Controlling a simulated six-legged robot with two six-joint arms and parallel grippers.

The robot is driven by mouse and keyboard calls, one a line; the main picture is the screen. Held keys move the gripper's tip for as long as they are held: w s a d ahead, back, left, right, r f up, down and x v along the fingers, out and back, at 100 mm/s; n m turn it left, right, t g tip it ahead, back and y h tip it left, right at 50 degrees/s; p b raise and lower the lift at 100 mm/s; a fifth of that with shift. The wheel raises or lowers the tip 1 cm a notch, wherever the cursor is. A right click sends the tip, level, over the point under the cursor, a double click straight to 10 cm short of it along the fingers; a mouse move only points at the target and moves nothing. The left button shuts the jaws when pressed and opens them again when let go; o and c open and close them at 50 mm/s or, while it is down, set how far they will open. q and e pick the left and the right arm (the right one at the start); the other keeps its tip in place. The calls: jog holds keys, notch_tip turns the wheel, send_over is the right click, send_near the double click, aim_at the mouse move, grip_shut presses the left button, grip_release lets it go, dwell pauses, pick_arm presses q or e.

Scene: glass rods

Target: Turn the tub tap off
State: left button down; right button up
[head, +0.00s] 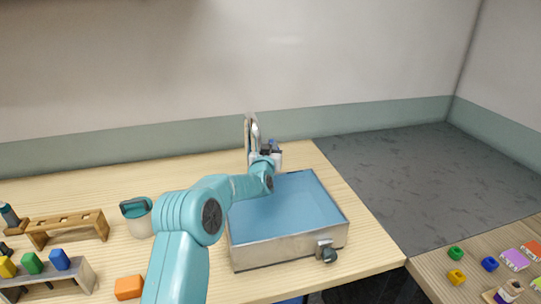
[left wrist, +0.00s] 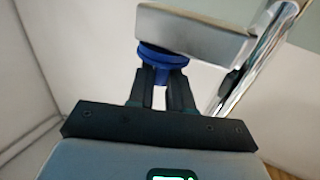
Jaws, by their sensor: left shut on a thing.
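The metal tub (head: 270,255) stands at the table's right side with blue water in it. The chrome tap (head: 248,130) rises at the tub's back edge. My left gripper (head: 272,148) is at the tap, with my arm crossing the tub's left side. In the left wrist view the gripper (left wrist: 161,80) is shut on a round blue knob (left wrist: 162,54) under a metal block (left wrist: 190,28). A shiny pipe (left wrist: 255,55) runs beside it. The fingers partly hide the knob's lower part. I cannot tell whether water runs from the spout. My right gripper is not in view.
A dark-knobbed valve (head: 328,253) sticks out of the tub's front. A lidded white pot (head: 139,222), a wooden rack (head: 68,227), a block holder (head: 75,275) and an orange block (head: 129,288) stand left. A second table (head: 430,275) with coloured pieces is at right.

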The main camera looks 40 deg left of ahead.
pick_arm(q)
jog(key=b, duration=0.1)
jog(key=m+h+b, duration=0.1)
jog(key=b, duration=0.1)
jog(key=t+h+b, duration=0.1)
jog(key=shift+s+a+f+m, duration=0.15)
jog(key=shift+a+f+m, duration=0.1)
jog(key=shift+m, duration=0.05)
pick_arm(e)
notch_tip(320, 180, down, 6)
pick_arm(q)
jog(key=shift+r+h, duration=0.2)
jog(key=shift+h, duration=0.2)
jog(key=m+h+p, duration=0.1)
jog(key=p, duration=0.1)
jog(key=m+t+h+p, duration=0.1)
jog(key=p, duration=0.2)
jog(key=r+m+h+p, duration=0.1)
jog(key=h+p, duration=0.1)
jog(key=shift+s+a+t, duration=0.1)
jog(key=shift+a+t, duration=0.2)
jog(key=shift+f+m+h+p, duration=0.25)
jog(key=shift+m+h+p, duration=0.25)
jog(key=shift+p, duration=0.7)
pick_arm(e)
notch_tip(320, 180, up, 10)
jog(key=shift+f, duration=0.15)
